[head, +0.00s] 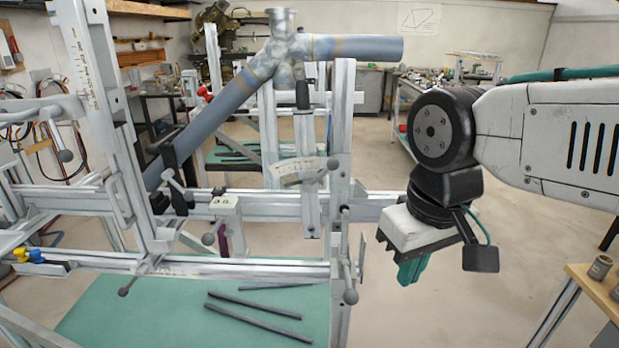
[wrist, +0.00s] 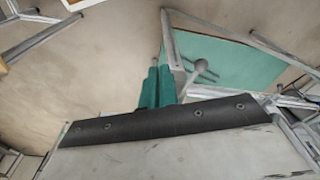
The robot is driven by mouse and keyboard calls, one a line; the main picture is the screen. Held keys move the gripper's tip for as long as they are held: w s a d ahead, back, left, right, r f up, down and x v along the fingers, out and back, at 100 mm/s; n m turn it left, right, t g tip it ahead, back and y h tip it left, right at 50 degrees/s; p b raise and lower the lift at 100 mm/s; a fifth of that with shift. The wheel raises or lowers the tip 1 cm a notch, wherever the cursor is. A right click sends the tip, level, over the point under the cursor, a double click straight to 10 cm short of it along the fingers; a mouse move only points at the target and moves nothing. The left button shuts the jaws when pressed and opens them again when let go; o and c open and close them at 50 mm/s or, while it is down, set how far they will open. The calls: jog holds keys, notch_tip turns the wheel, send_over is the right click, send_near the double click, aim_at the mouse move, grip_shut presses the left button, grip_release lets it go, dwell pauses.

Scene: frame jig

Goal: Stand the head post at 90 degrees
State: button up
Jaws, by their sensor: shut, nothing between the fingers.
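The frame jig (head: 265,207) is a pale metal frame at centre left in the head view. What I take to be the head post (head: 305,135) is a grey upright bar with a dark cap, standing close to vertical. A pale angle plate with scale marks (head: 297,168) and a small lever sit at its middle; the reading is too small to tell. My gripper (head: 411,272) has teal fingers, shut and empty, pointing down to the right of the jig and apart from it.
A grey-blue tube assembly (head: 350,48) rests across the jig's top. Dark rods (head: 255,305) lie on the green surface below. A wooden-topped bench (head: 602,285) stands at lower right. The floor between bench and jig is clear.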

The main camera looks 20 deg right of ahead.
jog(key=o, duration=0.5)
jog(key=shift+a+f, duration=0.1)
jog(key=shift+o, duration=0.3)
jog(key=w+a+r, duration=0.2)
jog(key=w+r, duration=0.3)
jog(key=w, duration=0.3)
jog(key=w+a+r+n+t, duration=0.1)
jog(key=w+a+r, duration=0.1)
jog(key=w+r, duration=0.4)
jog(key=w, duration=0.3)
jog(key=shift+r+n, duration=0.25)
jog(key=shift+n, duration=0.05)
notch_tip(320, 180, up, 6)
jog(key=t, duration=0.2)
send_over(304, 132)
jog(key=s, duration=0.2)
jog(key=shift+s+d+r+n, duration=0.1)
jog(key=shift+d+r+n, duration=0.05)
jog(key=shift+n, duration=0.15)
jog(key=x, duration=0.7)
jog(key=shift+c, duration=0.3)
grip_shut()
